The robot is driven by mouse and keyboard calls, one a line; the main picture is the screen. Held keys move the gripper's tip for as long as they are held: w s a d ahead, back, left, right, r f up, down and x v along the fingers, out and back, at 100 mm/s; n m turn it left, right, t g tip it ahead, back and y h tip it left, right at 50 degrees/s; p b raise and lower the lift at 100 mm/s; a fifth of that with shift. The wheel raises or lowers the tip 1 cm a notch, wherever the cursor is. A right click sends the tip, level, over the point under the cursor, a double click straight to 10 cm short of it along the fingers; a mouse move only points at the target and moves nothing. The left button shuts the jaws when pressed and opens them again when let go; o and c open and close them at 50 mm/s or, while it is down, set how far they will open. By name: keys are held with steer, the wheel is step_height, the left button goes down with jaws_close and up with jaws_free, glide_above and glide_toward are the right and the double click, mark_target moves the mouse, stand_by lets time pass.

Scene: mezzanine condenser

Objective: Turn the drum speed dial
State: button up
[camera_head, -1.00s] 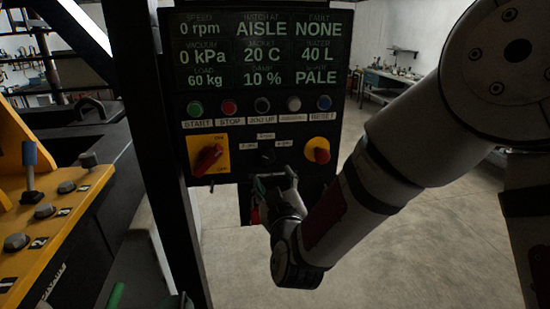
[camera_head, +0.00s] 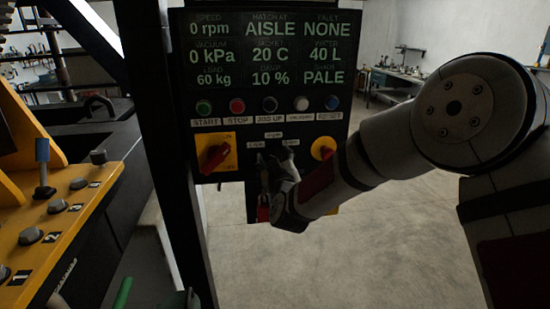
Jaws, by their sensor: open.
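The control panel (camera_head: 180,105) stands upright in the middle of the view. Small position labels (camera_head: 257,144) mark the black speed dial's place at its lower centre; the dial is largely hidden behind my gripper. My gripper (camera_head: 275,160) is open, with its fingertips at the dial's spot, one on each side. I cannot tell whether they touch the dial. The display (camera_head: 271,52) reads 0 rpm.
A red rotary switch on a yellow plate (camera_head: 216,154) sits left of the dial. A row of buttons, including the green start button (camera_head: 204,107), runs above. A yellow console (camera_head: 60,215) stands at left.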

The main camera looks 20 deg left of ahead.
steer(key=shift+c, duration=0.3)
steer(key=c, duration=1.1)
steer(key=shift+w+d+m+g+b, duration=0.15)
steer(key=shift+m+b, duration=0.55)
steer(key=shift+m, duration=5.15)
steer(key=shift+s+m+g+b, duration=0.15)
steer(key=shift+m+b, duration=0.55)
steer(key=shift+m, duration=5.15)
steer(key=shift+w, duration=0.1)
